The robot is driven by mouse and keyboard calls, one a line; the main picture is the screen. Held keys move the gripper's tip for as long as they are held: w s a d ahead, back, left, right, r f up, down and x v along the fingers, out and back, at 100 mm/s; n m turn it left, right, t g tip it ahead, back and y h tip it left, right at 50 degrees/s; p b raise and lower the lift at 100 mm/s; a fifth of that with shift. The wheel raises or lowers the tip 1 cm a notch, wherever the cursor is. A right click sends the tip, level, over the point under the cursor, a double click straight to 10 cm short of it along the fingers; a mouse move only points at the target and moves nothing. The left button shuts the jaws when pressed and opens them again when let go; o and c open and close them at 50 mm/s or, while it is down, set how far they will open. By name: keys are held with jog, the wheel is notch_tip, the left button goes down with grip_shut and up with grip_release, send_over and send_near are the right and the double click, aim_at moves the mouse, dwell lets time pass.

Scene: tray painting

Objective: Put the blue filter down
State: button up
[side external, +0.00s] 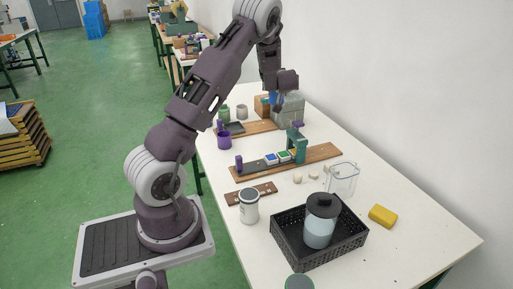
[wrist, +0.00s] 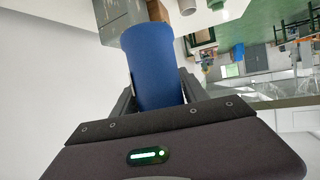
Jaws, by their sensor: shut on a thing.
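The blue filter (wrist: 155,65) is a plain blue cylinder, held between the two dark fingers of my gripper (wrist: 158,88) in the wrist view. In the side external view my gripper (side external: 276,100) is at the far end of the table, in front of grey blocks. Only a small blue patch of the filter (side external: 272,97) shows there. My gripper is shut on the filter. I cannot tell whether the filter's far end touches anything.
Grey blocks (side external: 292,106) and a brown wooden box (side external: 262,106) stand close to my gripper.

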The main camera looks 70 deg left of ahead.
jog(key=s+a+n+g, duration=0.1)
jog(key=s+a+g, duration=0.1)
jog(key=s+a, duration=0.4)
jog(key=shift+y, duration=0.4)
jog(key=f, duration=2)
jog(key=shift+w+f, duration=0.25)
jog(key=shift+f, duration=0.15)
jog(key=shift+f, duration=0.15)
jog(key=o, duration=1.5)
jog(key=shift+c, duration=0.2)
